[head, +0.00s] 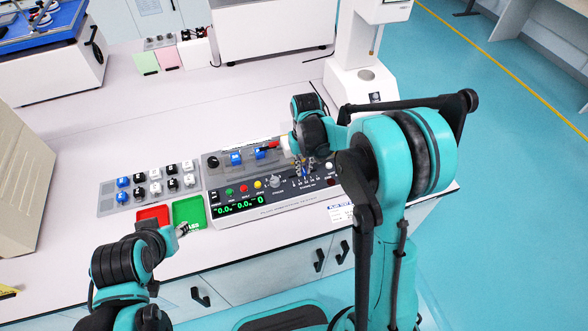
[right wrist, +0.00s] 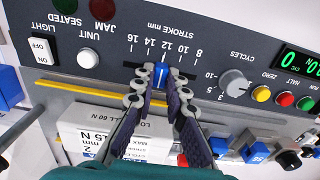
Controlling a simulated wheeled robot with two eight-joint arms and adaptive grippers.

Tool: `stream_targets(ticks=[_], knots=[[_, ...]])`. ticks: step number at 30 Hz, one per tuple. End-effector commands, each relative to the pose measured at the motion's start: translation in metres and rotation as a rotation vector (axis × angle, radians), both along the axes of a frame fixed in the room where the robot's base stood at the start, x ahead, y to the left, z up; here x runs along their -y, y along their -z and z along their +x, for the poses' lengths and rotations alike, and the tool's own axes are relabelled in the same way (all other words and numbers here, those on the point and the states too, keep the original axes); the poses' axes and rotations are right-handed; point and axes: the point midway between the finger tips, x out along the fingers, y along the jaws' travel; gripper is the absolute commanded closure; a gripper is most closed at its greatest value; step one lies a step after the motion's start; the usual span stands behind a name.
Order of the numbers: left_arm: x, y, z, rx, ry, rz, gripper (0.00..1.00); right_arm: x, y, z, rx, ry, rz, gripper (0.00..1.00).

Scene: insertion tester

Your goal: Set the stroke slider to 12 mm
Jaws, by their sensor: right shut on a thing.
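The blue stroke slider (right wrist: 159,76) sits on the dark front panel of the tester (head: 290,207). My right gripper (right wrist: 158,78) is shut on the slider, one finger on each side. The printed stroke scale (right wrist: 165,48) reads 16 to 8 and appears upside down in the right wrist view. The slider is near the 14 and 12 marks; its exact setting is hard to tell because the fingers cover part of the scale. In the head view my right gripper (head: 304,171) reaches down onto the panel. My left gripper (head: 187,229) is by the green tray, its jaws too small to read.
The cycles knob (right wrist: 234,82) and yellow button (right wrist: 261,94) are beside the slider. A white unit button (right wrist: 87,58) is on the other side. A red tray (head: 153,214) and green tray (head: 189,212) lie left of the tester, below a rack of blocks (head: 108,199).

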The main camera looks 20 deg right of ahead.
Motion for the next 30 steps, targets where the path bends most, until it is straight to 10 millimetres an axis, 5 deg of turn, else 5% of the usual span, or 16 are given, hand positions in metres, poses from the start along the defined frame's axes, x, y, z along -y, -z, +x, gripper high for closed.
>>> stream_targets(ticks=[6,9,20,30], knots=[[0.0,0.0,0.0,0.0,0.0,0.0,0.62,0.0,0.0,0.0,0.001,-0.001,0.0,1.0],[0.0,0.0,0.0,0.0,0.0,0.0,0.62,0.0,0.0,0.0,0.001,-0.001,0.0,0.66],[0.0,0.0,0.0,0.0,0.0,0.0,0.62,0.0,-0.003,0.0,0.0,-0.001,0.001,0.66],[0.0,0.0,0.0,0.0,0.0,0.0,0.62,0.0,-0.065,0.0,0.0,-0.001,0.001,0.66]])
